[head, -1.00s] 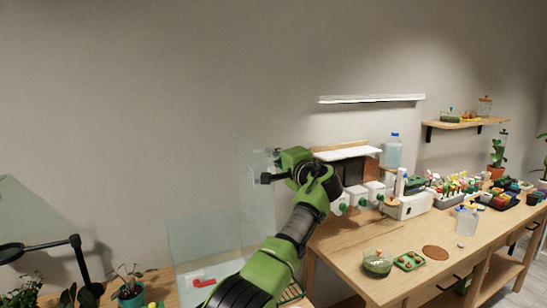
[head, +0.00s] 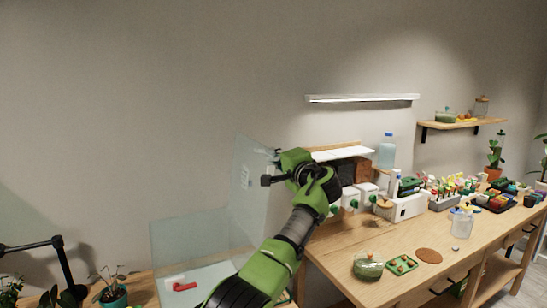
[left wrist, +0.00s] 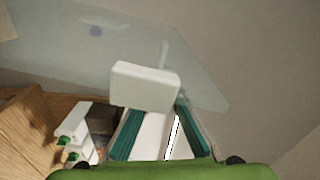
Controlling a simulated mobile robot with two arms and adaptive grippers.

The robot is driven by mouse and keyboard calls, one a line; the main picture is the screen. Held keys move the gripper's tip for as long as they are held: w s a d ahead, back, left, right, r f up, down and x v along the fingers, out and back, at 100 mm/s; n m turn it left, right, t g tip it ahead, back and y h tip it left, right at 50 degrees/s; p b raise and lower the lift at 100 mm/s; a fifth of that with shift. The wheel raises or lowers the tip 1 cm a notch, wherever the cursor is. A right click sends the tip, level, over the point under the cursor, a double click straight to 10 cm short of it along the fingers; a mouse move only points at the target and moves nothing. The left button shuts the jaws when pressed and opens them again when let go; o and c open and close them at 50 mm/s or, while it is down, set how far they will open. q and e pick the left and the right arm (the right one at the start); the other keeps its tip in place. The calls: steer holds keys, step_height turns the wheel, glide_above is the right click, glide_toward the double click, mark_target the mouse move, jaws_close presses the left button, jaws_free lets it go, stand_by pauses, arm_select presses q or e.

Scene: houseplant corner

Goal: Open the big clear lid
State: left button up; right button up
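The big clear lid (head: 247,190) stands tilted up as a faint see-through panel above the right side of the clear box (head: 188,244). The lid also spans the left wrist view as a pale sheet (left wrist: 60,50). My left gripper (head: 277,165) is beside the lid's right edge; its fingers are mostly hidden by its own wrist. In the left wrist view its two teal fingers (left wrist: 158,122) are apart, and a white block (left wrist: 145,86) at the sheet covers their tips. I see no clear grip on that block. My right gripper is out of view.
A red item (head: 184,286) lies in the box. White dispensers with green knobs (head: 352,199) stand right of my arm, under a white shelf (head: 340,153). The wooden bench (head: 340,255) stretches right. A black lamp (head: 60,255) and potted plant (head: 112,294) are at left.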

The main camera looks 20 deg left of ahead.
arm_select(q)
steer(key=shift+o, duration=1)
steer(key=shift+d+f, duration=0.1)
steer(key=v, duration=1.2)
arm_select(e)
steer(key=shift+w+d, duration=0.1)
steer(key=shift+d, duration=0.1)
arm_select(q)
steer(key=shift+f, duration=0.1)
